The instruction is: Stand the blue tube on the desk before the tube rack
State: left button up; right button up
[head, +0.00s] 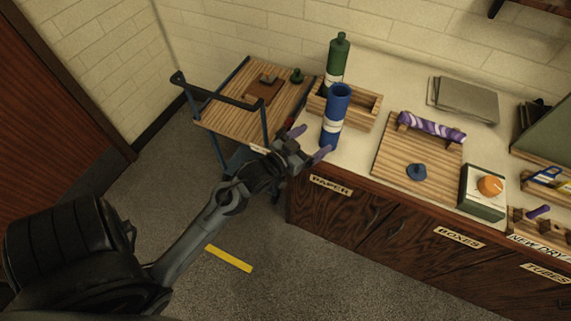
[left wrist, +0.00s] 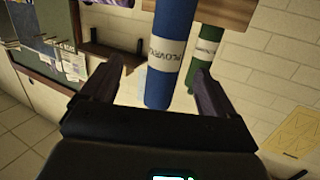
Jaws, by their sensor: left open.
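The blue tube (head: 335,112), with a white label, stands nearly upright at the desk's left front, before the tube rack (head: 365,122). Its base is near the front edge; I cannot clearly tell its contact with the desk. The rack is a wooden box, and a green tube (head: 337,62) stands at its left end. My left gripper (head: 310,143) is open beside the blue tube's lower part. In the left wrist view, which looks upside down, the blue tube (left wrist: 169,75) shows between the spread fingers (left wrist: 153,92) with gaps on both sides. My right gripper is out of view.
A wooden trolley (head: 225,125) with a dark handle stands left of the desk. Grey sheets (head: 465,100) lie behind.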

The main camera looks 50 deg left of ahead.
pick_arm(q)
jog(key=s+d+f+m+g, duration=0.1)
jog(key=s+d+f+g, duration=0.5)
jog(key=s, duration=0.5)
jog(key=s+d+f+m+g+h, duration=0.1)
jog(key=s+d+f+g, duration=0.5)
jog(key=s, duration=0.4)
jog(key=shift+s+d+m+g+h, duration=0.3)
jog(key=shift+s+d+m+g, duration=0.15)
jog(key=shift+d, duration=0.2)
jog(key=shift+w, duration=0.15)
